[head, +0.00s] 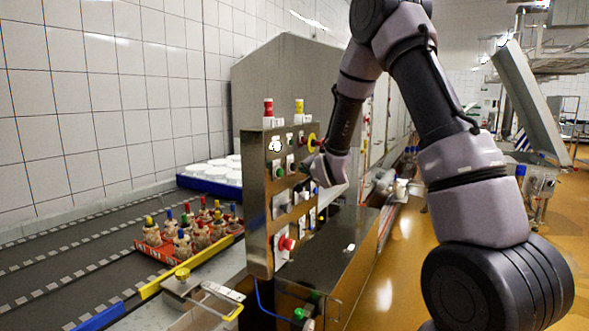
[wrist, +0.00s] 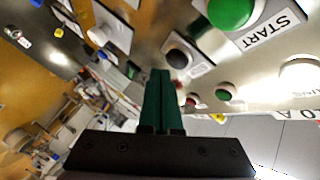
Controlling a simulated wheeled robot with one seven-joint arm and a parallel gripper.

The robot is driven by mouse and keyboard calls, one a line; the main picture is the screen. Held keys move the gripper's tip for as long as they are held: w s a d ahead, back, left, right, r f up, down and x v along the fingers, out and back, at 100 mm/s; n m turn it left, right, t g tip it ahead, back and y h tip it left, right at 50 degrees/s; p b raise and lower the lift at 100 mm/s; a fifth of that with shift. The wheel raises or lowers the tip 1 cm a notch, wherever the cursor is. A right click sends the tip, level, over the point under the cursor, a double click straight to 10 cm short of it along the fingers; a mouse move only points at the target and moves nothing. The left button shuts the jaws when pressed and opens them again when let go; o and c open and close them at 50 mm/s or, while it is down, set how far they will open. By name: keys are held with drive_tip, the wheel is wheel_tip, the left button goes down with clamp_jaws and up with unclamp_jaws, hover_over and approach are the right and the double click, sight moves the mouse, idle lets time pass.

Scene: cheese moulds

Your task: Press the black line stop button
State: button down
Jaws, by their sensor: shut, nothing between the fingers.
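A black round button (wrist: 178,58) on a pale square plate shows in the wrist view, beside the large green button (wrist: 230,10) marked START. Its own label cannot be read. My gripper (wrist: 160,76) is shut and empty, its green fingers pointing at the panel with the tips just below and left of the black button in the picture. I cannot tell whether they touch the panel. In the head view my gripper (head: 308,166) is at the right side of the steel control panel (head: 258,215); the black button cannot be made out there.
Other controls crowd the panel: a small green button (wrist: 224,91), a white one (wrist: 300,74) and a red mushroom button (head: 286,243). A red tray (head: 158,253) of several bottle-like items with coloured tops stands on the conveyor (head: 70,265) at left.

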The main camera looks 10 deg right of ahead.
drive_tip(key=shift+d, duration=0.1)
drive_tip(key=s+d, duration=0.1)
drive_tip(key=d, duration=0.1)
drive_tip(key=s+d, duration=0.2)
idle(0.5)
idle(0.4)
drive_tip(key=s+d+r+n+g+h, duration=0.1)
drive_tip(key=s+d+r+g, duration=0.15)
drive_tip(key=s+r, duration=0.35)
drive_tip(key=s+d+r+n+g+h, duration=0.1)
drive_tip(key=s+d+r, duration=0.2)
drive_tip(key=s+r, duration=0.3)
drive_tip(key=s+r+n+g, duration=0.1)
drive_tip(key=s+g, duration=0.1)
drive_tip(key=s, duration=1.1)
drive_tip(key=s+r+n+g+y, duration=0.1)
drive_tip(key=s+r+n+g, duration=0.1)
drive_tip(key=s, duration=1.1)
drive_tip(key=shift+a+n, duration=0.3)
drive_tip(key=shift+a, duration=0.1)
